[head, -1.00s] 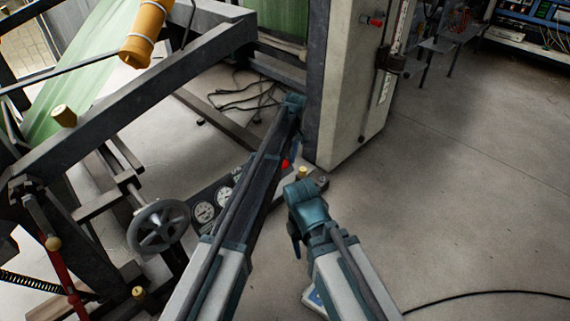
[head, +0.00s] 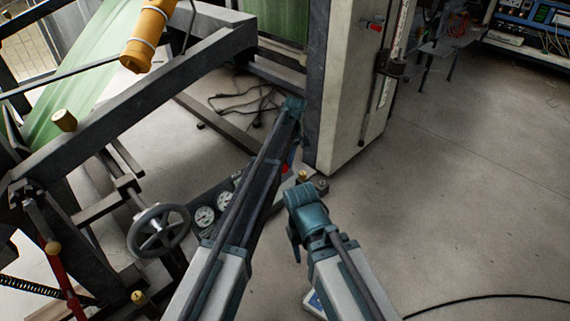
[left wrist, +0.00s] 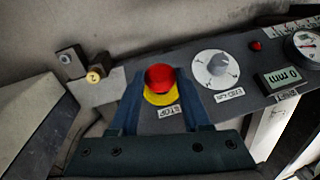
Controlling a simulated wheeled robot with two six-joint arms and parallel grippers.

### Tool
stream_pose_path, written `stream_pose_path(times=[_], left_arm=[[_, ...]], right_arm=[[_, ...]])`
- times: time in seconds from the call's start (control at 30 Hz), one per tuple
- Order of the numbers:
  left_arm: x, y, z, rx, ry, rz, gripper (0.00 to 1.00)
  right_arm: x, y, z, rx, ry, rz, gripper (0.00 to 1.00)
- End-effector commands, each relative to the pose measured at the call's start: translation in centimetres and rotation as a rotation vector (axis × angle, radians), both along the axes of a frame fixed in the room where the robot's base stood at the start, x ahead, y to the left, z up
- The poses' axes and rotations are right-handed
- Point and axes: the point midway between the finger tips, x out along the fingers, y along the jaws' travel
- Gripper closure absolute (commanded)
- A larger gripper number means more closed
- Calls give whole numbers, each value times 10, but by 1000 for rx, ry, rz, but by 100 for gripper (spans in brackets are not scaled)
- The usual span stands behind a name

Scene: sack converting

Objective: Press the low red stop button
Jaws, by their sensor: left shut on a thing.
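The red stop button (left wrist: 160,78) is a round red cap on a yellow base, with a STOP label beside it on a dark panel. In the left wrist view my left gripper (left wrist: 160,72) has one finger on each side of the cap, closed on it. In the head view only a sliver of the red button (head: 285,168) shows beside my left arm, which hides most of it; the fingertips are hidden there.
A handwheel (head: 159,230) stands left of the arms. A pale machine column (head: 350,90) rises behind.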

Motion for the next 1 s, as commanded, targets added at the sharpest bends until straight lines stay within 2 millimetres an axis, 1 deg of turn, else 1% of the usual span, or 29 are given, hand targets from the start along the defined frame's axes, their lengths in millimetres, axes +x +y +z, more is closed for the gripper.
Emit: stream_pose_path(times=[0.8, 0.93, 1.0], left_arm=[[0, 0, 0, 0, 0, 0, 100], [0, 0, -7, 0, 0, 0, 100], [0, 0, -7, 0, 0, 0, 100]], right_arm=[[0, 0, 0, 0, 0, 0, 50], [0, 0, -7, 0, 0, 0, 50], [0, 0, -7, 0, 0, 0, 50]])
